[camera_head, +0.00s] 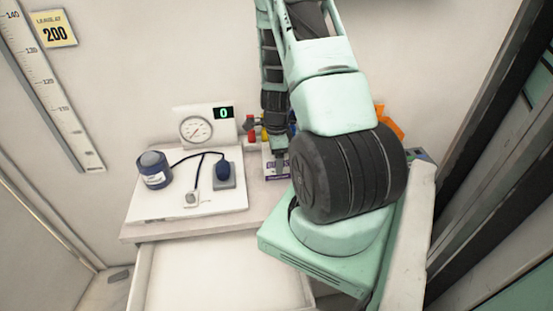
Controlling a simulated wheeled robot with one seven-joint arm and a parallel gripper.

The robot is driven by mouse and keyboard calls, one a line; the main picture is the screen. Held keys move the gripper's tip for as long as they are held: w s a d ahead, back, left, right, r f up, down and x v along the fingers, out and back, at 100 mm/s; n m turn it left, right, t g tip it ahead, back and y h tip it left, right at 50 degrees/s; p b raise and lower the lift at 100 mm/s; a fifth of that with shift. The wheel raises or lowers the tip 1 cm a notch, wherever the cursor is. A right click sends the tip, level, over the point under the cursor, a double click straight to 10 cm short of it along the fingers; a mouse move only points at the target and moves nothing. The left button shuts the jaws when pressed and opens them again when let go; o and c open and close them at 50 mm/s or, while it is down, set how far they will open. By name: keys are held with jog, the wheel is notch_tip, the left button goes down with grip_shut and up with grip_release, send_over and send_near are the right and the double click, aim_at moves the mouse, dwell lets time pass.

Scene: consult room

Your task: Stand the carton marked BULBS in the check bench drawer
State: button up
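A small white carton with purple print (269,164) stands on the bench top at the back, right of the gauge board. Its lettering is too small to read, so I cannot tell whether it is marked BULBS. My gripper (281,158) points down right at this carton and hides part of it. I cannot tell whether its fingers are open or shut on it. The check bench drawer (220,275) is pulled out below the bench top's front edge. The visible part of its inside is pale and empty; my arm's base covers its right side.
A dial gauge (196,128) stands behind. Red and yellow items (252,133) and orange pieces (391,124) sit at the back, partly hidden by my arm.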

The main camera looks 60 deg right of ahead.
jog(key=shift+f, duration=0.55)
jog(key=c, duration=1.2)
jog(key=shift+r, duration=0.1)
jog(key=shift+c, duration=0.2)
